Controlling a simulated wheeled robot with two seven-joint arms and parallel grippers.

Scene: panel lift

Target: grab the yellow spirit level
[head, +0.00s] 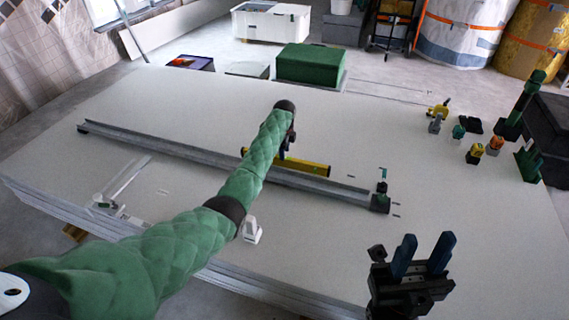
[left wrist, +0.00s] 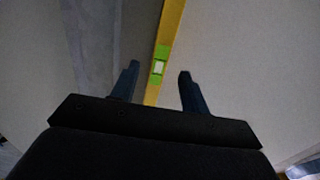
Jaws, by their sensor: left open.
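The yellow spirit level (head: 312,168) lies on the large pale panel, alongside a long grey metal rail (head: 335,188). My left arm hides part of it in the head view. My left gripper (head: 284,153) is at the level, mostly hidden behind its own wrist. In the left wrist view, the open fingers of my left gripper (left wrist: 159,72) stand either side of the yellow level (left wrist: 168,32), with its green vial (left wrist: 158,68) between the fingertips. I cannot tell whether a finger touches it. My right gripper (head: 426,246) is open and empty above the panel's near right part.
The pale panel stack (head: 120,100) fills the middle. Several small tools and coloured clamps (head: 474,153) stand at its right. A green box (head: 310,63) is at the far edge. A small white object (head: 251,231) stands near the front edge. The far left of the panel is clear.

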